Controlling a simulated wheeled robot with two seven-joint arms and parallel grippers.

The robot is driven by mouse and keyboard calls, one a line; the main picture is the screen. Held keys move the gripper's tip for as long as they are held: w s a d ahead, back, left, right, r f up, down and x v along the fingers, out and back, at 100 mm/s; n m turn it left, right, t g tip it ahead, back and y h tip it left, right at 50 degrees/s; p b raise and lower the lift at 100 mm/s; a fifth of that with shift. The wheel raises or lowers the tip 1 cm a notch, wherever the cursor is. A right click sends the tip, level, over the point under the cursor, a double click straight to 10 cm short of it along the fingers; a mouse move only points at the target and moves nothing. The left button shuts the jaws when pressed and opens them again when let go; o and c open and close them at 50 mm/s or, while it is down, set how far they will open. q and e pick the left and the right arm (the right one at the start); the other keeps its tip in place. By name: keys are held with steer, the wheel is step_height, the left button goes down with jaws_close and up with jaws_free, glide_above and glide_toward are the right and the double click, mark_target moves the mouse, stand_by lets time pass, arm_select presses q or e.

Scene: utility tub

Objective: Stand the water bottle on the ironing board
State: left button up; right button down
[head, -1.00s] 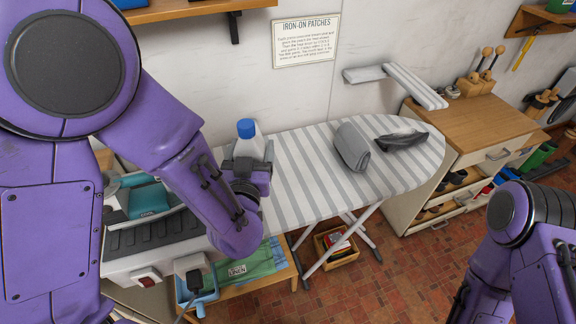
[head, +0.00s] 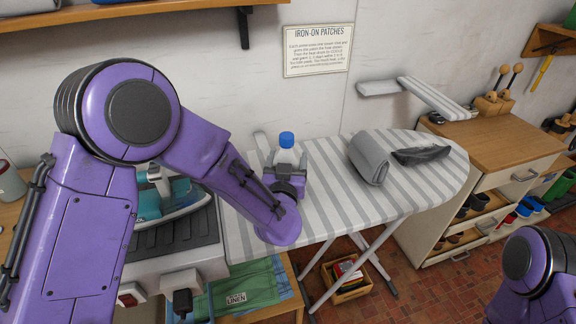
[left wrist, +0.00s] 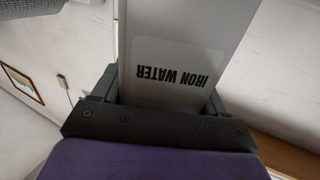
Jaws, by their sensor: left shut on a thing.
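The water bottle (head: 286,149) is white with a blue cap and looks upright in the head view. My left gripper (head: 286,180) is shut on it, at the left part of the striped ironing board (head: 325,208). In the left wrist view the bottle (left wrist: 180,50) fills the space between the fingers of my left gripper (left wrist: 160,108), and its label reads "IRON WATER". The bottle's base is hidden behind the gripper, so I cannot tell whether it touches the board. My right arm shows at the lower right edge of the head view, but its gripper is out of view.
The board between bottle and grey cloth is clear. A wooden cabinet (head: 500,150) stands at right.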

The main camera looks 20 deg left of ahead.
arm_select(q)
steer(key=shift+s+f, duration=0.1)
steer(key=o, duration=1.4)
steer(key=shift+c, duration=0.2)
steer(key=s+d+b, duration=0.2)
steer(key=s, duration=0.9)
steer(key=shift+s+d, duration=0.2)
steer(key=shift+s, duration=0.2)
